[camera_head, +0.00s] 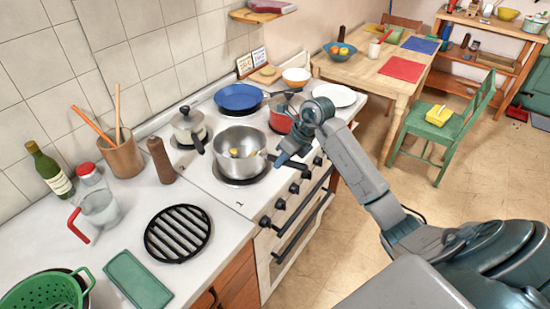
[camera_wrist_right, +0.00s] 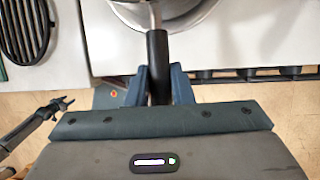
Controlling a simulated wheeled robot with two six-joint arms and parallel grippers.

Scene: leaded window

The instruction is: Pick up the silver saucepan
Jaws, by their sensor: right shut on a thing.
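The silver saucepan (camera_head: 226,148) is at the front left burner of the stove, upright, with small yellow things inside. Whether its base touches the burner or is just above it I cannot tell. Its dark handle points right, toward the stove's front edge. My right gripper (camera_head: 284,158) is shut on this handle. In the right wrist view the black handle (camera_wrist_right: 157,60) runs between the two fingers of the gripper (camera_wrist_right: 158,85), and part of the pan's rim (camera_wrist_right: 128,10) shows at the top. An arm end, seemingly my left gripper (camera_wrist_right: 55,106), shows small at the left; its jaws are unclear.
A lidded pot (camera_head: 187,127), a blue pan (camera_head: 238,96) and a red pot (camera_head: 281,121) crowd the other burners. A pepper mill (camera_head: 160,160) and black trivet (camera_head: 177,233) stand on the counter to the left. Stove knobs (camera_head: 280,204) line the front. The floor at right is open.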

